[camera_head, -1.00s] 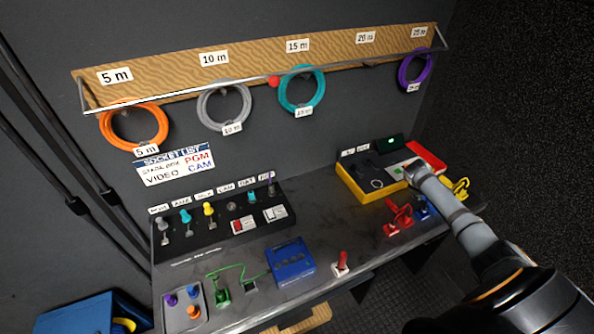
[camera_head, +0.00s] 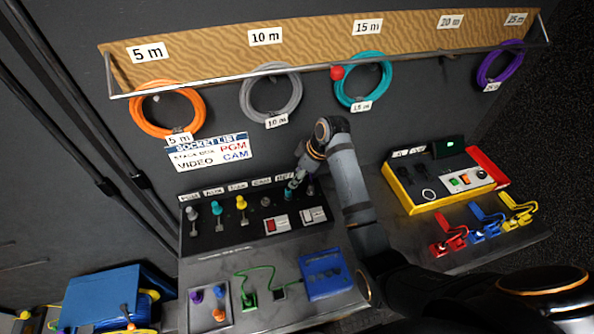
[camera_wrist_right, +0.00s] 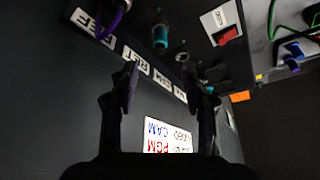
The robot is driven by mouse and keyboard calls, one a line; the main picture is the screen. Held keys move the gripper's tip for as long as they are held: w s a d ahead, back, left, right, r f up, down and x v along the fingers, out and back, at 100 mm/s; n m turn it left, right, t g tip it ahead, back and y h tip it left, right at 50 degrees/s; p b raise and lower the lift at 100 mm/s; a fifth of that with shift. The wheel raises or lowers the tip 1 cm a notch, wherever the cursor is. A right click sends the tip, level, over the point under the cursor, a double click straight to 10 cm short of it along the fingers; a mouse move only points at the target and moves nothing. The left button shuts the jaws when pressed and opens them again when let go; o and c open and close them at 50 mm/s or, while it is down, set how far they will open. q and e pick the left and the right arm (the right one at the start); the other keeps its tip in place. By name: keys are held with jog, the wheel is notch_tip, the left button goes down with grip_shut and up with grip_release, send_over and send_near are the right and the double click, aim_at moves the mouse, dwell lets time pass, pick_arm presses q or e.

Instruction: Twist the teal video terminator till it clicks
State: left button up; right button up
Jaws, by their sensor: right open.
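Another teal plug (camera_head: 217,209) stands farther left on the panel. My left gripper is not in view.
A purple cable (camera_wrist_right: 118,18) is plugged in at the REF label beside the teal connector. A silver socket (camera_wrist_right: 182,57) and a red switch (camera_wrist_right: 229,36) are on its other side. Yellow (camera_head: 241,203) and grey (camera_head: 192,214) plugs stand left. A blue box (camera_head: 325,272) sits in front.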

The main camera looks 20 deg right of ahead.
aim_at(288, 190)
jog(key=x, duration=0.2)
jog(key=shift+s+a+f+p, duration=0.15)
jog(key=shift+f+p, duration=0.15)
jog(key=shift+p, duration=0.1)
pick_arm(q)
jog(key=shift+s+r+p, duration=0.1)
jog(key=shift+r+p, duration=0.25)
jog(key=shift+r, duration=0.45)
pick_arm(e)
jog(key=x, duration=0.7)
jog(key=shift+w+f, duration=0.25)
jog(key=shift+f, duration=0.15)
grip_shut()
jog(key=c, duration=0.7)
grip_release()
jog(key=shift+c, duration=0.2)
grip_shut()
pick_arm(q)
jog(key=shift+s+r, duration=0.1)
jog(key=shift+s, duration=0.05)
